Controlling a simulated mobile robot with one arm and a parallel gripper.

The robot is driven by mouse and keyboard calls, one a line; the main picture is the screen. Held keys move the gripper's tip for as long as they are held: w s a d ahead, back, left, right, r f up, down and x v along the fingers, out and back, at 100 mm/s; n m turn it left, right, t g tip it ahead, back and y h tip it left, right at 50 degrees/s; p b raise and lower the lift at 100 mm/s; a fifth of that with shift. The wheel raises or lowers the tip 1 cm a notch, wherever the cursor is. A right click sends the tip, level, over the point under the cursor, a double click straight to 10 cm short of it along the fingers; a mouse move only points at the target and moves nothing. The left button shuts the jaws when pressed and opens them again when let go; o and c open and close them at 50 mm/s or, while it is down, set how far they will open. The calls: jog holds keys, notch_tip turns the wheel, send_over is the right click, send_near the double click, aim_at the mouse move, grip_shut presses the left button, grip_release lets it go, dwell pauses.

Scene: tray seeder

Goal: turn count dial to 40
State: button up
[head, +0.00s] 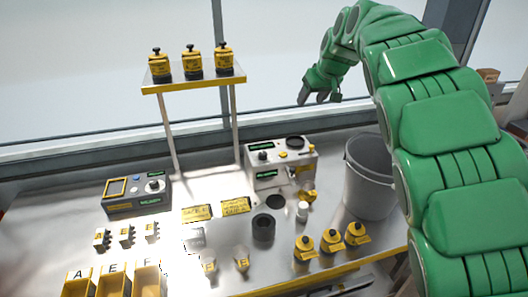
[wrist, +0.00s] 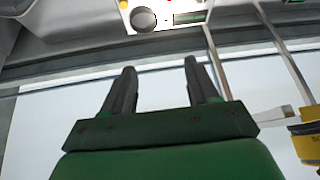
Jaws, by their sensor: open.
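A white box-shaped machine (head: 266,178) stands at the middle back of the bench. It has a dark knob (head: 263,156), small green-lit displays and a yellow button. A dark grey console (head: 122,205) on the left has a knob (head: 154,185) and displays. I cannot read which knob is the count dial. In the wrist view, a round grey dial (wrist: 145,20) sits beside a green-lit display (wrist: 188,18) on a pale panel at the top edge. My gripper (head: 318,99) is open and empty, up in the air behind and above the white machine, apart from every knob.
A raised yellow shelf (head: 195,83) on thin posts holds several yellow-and-black units. A grey bucket (head: 370,180) stands right of the machine. Yellow-topped bottles (head: 331,243), a dark cup (head: 263,228) and yellow bins (head: 112,285) stand towards the front.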

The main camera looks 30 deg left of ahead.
jog(key=a+f+n+g, duration=0.2)
jog(key=a+f+n, duration=0.2)
jog(key=a+f, duration=0.45)
jog(key=n+g, duration=0.1)
jog(key=n, duration=0.3)
send_near(263, 153)
jog(key=shift+h, duration=0.3)
jog(key=shift+a+x, duration=0.1)
jog(key=shift+x, duration=2.15)
jog(key=shift+a+x, duration=0.15)
jog(key=shift+x, duration=2.05)
jog(key=shift+r, duration=0.1)
jog(key=c, duration=1)
